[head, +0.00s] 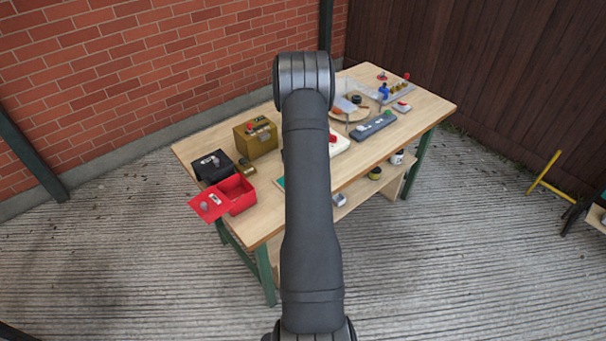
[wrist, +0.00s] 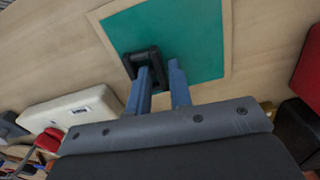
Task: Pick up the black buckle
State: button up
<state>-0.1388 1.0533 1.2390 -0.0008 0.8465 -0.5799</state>
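In the wrist view the black buckle (wrist: 130,66) is a small dark frame over the green mat (wrist: 200,35), near its lower left edge. My gripper (wrist: 160,68) is right at it. The two blue-grey fingers stand a little apart, with one side bar of the buckle between their tips. The left fingertip overlaps the buckle's opening. I cannot tell whether the fingers press on the bar, or whether the buckle touches the mat. In the head view my arm hides the gripper and the buckle; only an edge of the green mat (head: 281,184) shows.
The wooden workbench (head: 400,135) carries an open red box (head: 240,195), a black box (head: 211,165), a brass-coloured box (head: 257,140) and a grey strip (head: 373,127). A white case (wrist: 72,108) lies left of the mat in the wrist view. Bare wood surrounds the mat's upper side.

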grip_shut()
